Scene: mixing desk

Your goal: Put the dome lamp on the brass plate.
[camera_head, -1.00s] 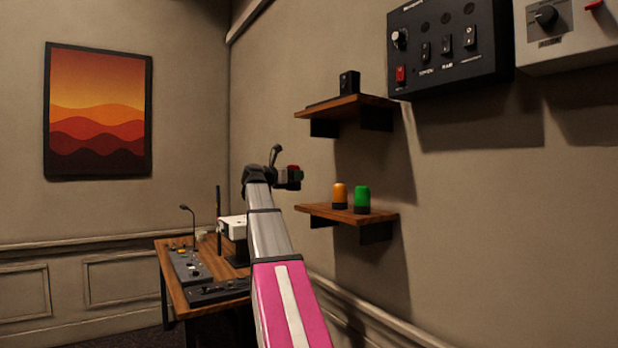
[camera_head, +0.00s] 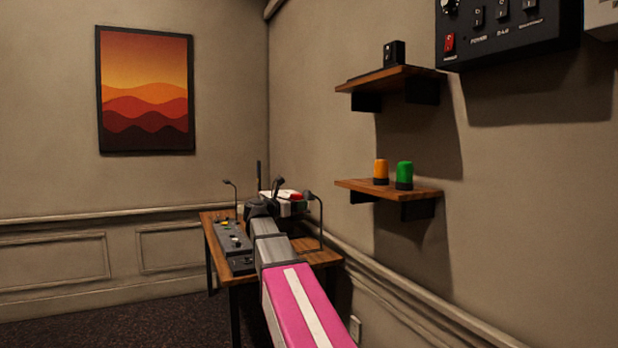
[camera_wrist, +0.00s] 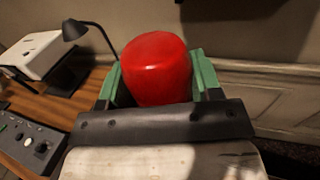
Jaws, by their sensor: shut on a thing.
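The red dome lamp (camera_wrist: 157,70) has a smooth rounded top and sits between the green fingers of my gripper (camera_wrist: 158,78) in the wrist view. My gripper is shut on it. I cannot make out the brass plate in either view. Whether the lamp is above the desk or beside it is hard to tell.
A black gooseneck lamp (camera_wrist: 76,32) and a white box (camera_wrist: 45,52) stand on the desk near my gripper. A control panel (camera_wrist: 30,142) lies at lower left. Orange (camera_head: 381,172) and green (camera_head: 404,175) dome lamps stand on the lower wall shelf (camera_head: 420,193).

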